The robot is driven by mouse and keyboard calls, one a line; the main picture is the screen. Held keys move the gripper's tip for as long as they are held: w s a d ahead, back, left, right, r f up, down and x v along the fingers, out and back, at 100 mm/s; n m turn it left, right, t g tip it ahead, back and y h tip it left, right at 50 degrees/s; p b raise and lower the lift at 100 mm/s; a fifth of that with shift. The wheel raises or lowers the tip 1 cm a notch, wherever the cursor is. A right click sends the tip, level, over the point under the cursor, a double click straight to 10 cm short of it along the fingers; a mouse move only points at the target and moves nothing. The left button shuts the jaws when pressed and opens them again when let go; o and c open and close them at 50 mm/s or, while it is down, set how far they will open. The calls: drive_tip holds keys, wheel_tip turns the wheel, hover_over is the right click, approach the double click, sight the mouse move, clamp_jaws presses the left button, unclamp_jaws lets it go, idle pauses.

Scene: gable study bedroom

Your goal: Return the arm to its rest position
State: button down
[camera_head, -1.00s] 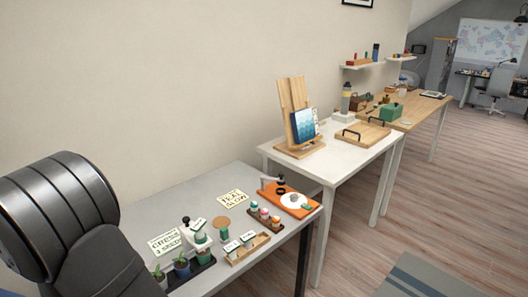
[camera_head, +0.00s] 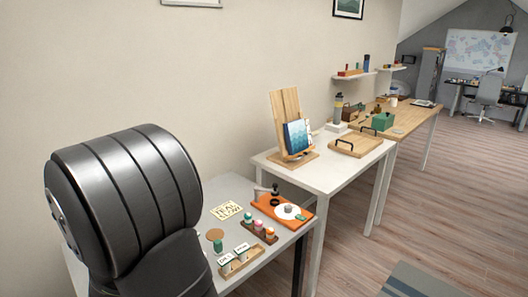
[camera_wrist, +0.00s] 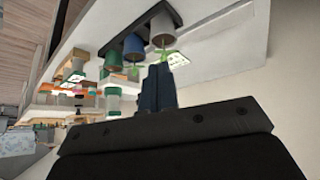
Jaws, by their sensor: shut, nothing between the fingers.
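My gripper (camera_wrist: 157,85) shows in the wrist view as a dark block with two narrow fingers pressed together, shut and empty. Beyond its tips are potted seedlings in a dark tray (camera_wrist: 113,42), with a grey pot (camera_wrist: 162,28), a blue pot (camera_wrist: 133,45) and a green pot (camera_wrist: 113,62). The fingers look apart from the pots. In the head view my large dark arm link fills the lower left and hides the near left of the grey table (camera_head: 232,188). The gripper itself is out of the head view.
The grey table holds an orange board (camera_head: 270,210), a rack of small coloured jars (camera_head: 262,231), a wooden tray with labels (camera_head: 243,263) and a sign card (camera_head: 227,210). A white table (camera_head: 322,178) with an easel (camera_head: 286,105) stands behind. Open floor lies right.

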drive_tip(key=w+d+r+m+t+y, duration=0.1)
drive_tip(key=w+d+r+m+t, duration=0.1)
drive_tip(key=w+d+r+m, duration=0.45)
drive_tip(key=w+d+r+m+t+y, duration=0.1)
drive_tip(key=w+d+r+m, duration=0.2)
drive_tip(key=w+d, duration=0.7)
drive_tip(key=w+d+f+m+g+h, duration=0.1)
drive_tip(key=w+d+f+g+h, duration=0.1)
drive_tip(key=w+d+f, duration=0.2)
drive_tip(key=w+d+f+m+g+h, duration=0.1)
drive_tip(key=w+d+f, duration=0.3)
drive_tip(key=d, duration=0.5)
drive_tip(key=w+d+f+m+g+h, duration=0.1)
drive_tip(key=w+d+f+g+h, duration=0.2)
drive_tip(key=d, duration=0.3)
drive_tip(key=shift+w+d+f+h, duration=0.4)
drive_tip(key=shift+w+f, duration=0.35)
drive_tip(key=shift+w, duration=0.15)
